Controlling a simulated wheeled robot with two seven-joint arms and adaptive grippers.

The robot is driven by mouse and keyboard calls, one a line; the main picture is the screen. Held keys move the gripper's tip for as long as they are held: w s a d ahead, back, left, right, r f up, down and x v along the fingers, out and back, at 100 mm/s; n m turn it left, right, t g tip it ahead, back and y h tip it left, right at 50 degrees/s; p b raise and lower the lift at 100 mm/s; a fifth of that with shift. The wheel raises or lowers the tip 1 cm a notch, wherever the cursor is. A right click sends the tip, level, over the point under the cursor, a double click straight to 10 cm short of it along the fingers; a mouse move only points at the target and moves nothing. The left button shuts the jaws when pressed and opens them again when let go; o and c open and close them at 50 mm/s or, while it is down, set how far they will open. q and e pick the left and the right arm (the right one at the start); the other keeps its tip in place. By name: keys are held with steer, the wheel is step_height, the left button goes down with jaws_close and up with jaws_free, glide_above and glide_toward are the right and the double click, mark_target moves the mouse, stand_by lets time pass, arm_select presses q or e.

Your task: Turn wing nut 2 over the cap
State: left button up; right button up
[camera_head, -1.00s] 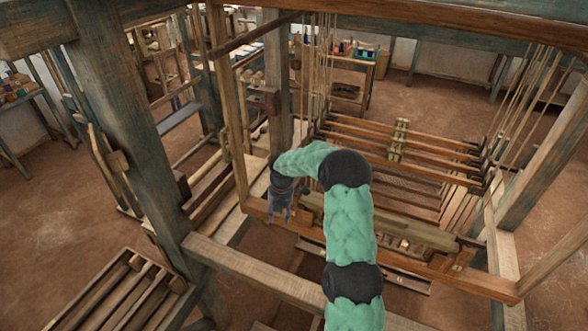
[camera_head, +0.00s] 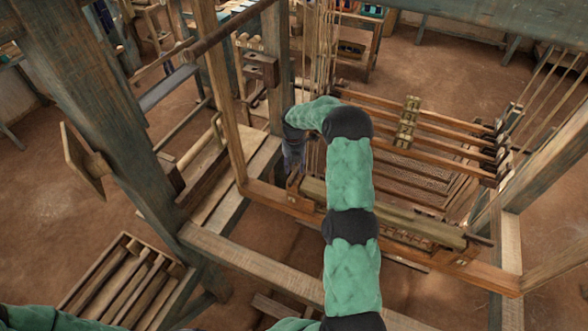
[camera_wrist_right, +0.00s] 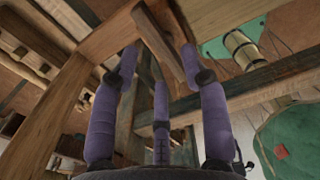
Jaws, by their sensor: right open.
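My right gripper (camera_head: 293,170) hangs fingers down at the left end of the loom's front beam. In the right wrist view its purple fingers (camera_wrist_right: 160,75) are spread apart, with nothing clamped between them. A small upright wooden piece (camera_head: 294,187) stands on the beam just below the fingertips. In the right wrist view a flat wooden bar (camera_wrist_right: 158,42) lies between and beyond the fingertips; I cannot tell whether this is wing nut 2 or the cap. Contact is unclear. The left arm's green sleeve (camera_head: 40,319) shows at the bottom left; its gripper is out of view.
A thick wooden roller (camera_head: 400,217) runs right from the gripper. Slatted bars (camera_head: 430,125) lie behind it. A post (camera_head: 277,70) stands close behind the gripper, and another upright (camera_head: 222,100) stands to its left. A slatted wooden rack (camera_head: 125,285) is at lower left.

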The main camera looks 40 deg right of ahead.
mark_target(295, 175)
step_height(295, 175, down, 3)
steer(key=shift+s+a+r+p, duration=0.1)
steer(key=shift+a+p, duration=0.05)
steer(key=shift+p, duration=0.15)
steer(key=shift+f, duration=0.4)
jaws_close()
